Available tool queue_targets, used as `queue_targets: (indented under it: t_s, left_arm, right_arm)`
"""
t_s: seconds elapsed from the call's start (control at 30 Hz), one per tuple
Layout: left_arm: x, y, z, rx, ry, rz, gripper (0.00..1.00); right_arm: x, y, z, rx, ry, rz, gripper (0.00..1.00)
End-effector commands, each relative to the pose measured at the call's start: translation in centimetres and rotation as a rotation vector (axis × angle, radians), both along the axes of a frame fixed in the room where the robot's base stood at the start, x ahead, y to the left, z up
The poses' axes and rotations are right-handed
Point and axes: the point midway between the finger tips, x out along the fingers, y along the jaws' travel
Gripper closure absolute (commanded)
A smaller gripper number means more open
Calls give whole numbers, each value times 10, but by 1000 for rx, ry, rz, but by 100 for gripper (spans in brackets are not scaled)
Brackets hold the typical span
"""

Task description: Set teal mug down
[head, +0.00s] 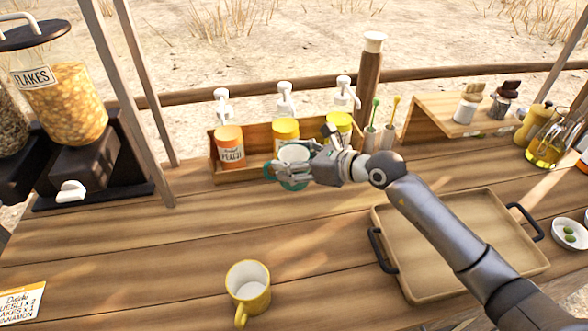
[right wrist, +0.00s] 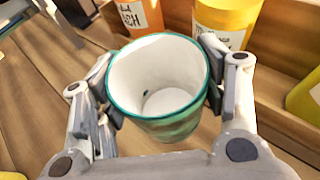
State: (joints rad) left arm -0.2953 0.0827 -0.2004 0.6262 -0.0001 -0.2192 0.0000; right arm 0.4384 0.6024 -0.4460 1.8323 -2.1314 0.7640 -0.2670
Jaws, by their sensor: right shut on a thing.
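The teal mug (head: 293,154) is white inside with a teal rim. It is upright in front of the pump bottles in the head view. My right gripper (head: 296,172) is shut on it, and in the right wrist view the fingers clasp the mug (right wrist: 160,88) from both sides. Its inside looks empty apart from a small dark spot. I cannot tell whether its base touches the table. My left gripper is not in view.
A yellow mug (head: 248,287) stands at the front. A wooden tray (head: 470,203) with dark handles lies to the right, under my right arm. A wooden rack (head: 221,174) of pump bottles stands behind the teal mug. The flakes dispenser (head: 75,105) is at left. The left-centre table is clear.

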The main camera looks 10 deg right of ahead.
Motion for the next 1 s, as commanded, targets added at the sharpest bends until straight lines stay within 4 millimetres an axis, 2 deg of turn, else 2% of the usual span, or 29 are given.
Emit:
queue_targets:
  t_s: [0.23, 0.47, 0.87, 0.9, 1.0]
  left_arm:
    - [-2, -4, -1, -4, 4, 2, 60]
    - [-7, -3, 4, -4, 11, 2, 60]
    - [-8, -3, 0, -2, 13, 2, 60]
    - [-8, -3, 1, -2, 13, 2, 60]
    - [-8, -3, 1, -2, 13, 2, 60]
  right_arm:
    - [12, -2, -14, 2, 0, 1, 60]
    - [12, -2, -43, 2, 1, 0, 60]
    - [12, -2, -49, 2, -1, 1, 60]
    - [12, -2, -49, 1, 0, 1, 31]
    - [12, -2, -48, 1, 0, 1, 18]
